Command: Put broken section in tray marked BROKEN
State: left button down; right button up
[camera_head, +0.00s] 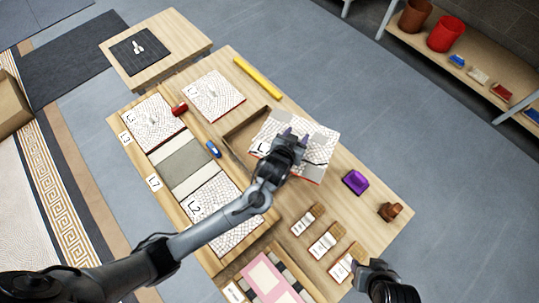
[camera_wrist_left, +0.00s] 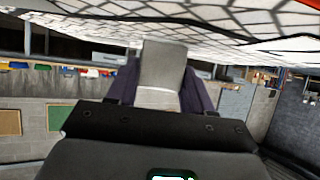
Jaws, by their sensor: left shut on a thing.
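A white mosaic section (camera_head: 316,152) with a dark crack line, grey patches and an "L" mark is held in my left gripper (camera_head: 292,134). In the left wrist view the mosaic face (camera_wrist_left: 240,22) spans the top, with a dark line across it, and my left gripper (camera_wrist_left: 163,85) is just below it. A shallow brown wooden tray (camera_head: 238,128) shows partly beneath the section's left side. The section and my gripper hide the rest of it, and I can read no BROKEN mark. My right gripper (camera_head: 376,270) is at the bottom right; its jaws are unclear.
Other mosaic panels, L3 (camera_head: 152,122) and L2 (camera_head: 215,212), lie in the left rack. Another panel (camera_head: 214,95) lies near the yellow bar (camera_head: 258,78). A purple object (camera_head: 355,182), a brown stamp-like object (camera_head: 390,211) and several brushes (camera_head: 326,242) stand at right.

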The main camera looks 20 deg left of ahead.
aim_at(267, 131)
pick_arm(q)
jog(key=shift+w+d+f+b, duration=0.2)
jog(key=shift+w+f+b, duration=0.45)
jog(key=shift+b, duration=0.45)
jog(key=shift+a+f+b, duration=0.4)
jog(key=shift+f, duration=0.05)
jog(key=a+f+b, duration=0.1)
jog(key=a+f, duration=0.1)
jog(key=a, duration=0.1)
jog(key=w+a+f+b, duration=0.1)
jog(key=a+f, duration=0.1)
jog(key=a, duration=0.2)
jog(key=w+a+f+b, duration=0.1)
jog(key=a+f+b, duration=0.1)
jog(key=a, duration=0.1)
jog(key=shift+a+f, duration=0.15)
jog(key=shift+a, duration=0.2)
notch_tip(267, 131, down, 4)
jog(key=shift+r+b, duration=0.1)
jog(key=shift+b, duration=1.15)
pick_arm(e)
notch_tip(267, 131, down, 11)
jog(key=shift+r, duration=0.15)
pick_arm(q)
jog(key=shift+f, duration=0.25)
pick_arm(e)
jog(key=shift+d, duration=0.15)
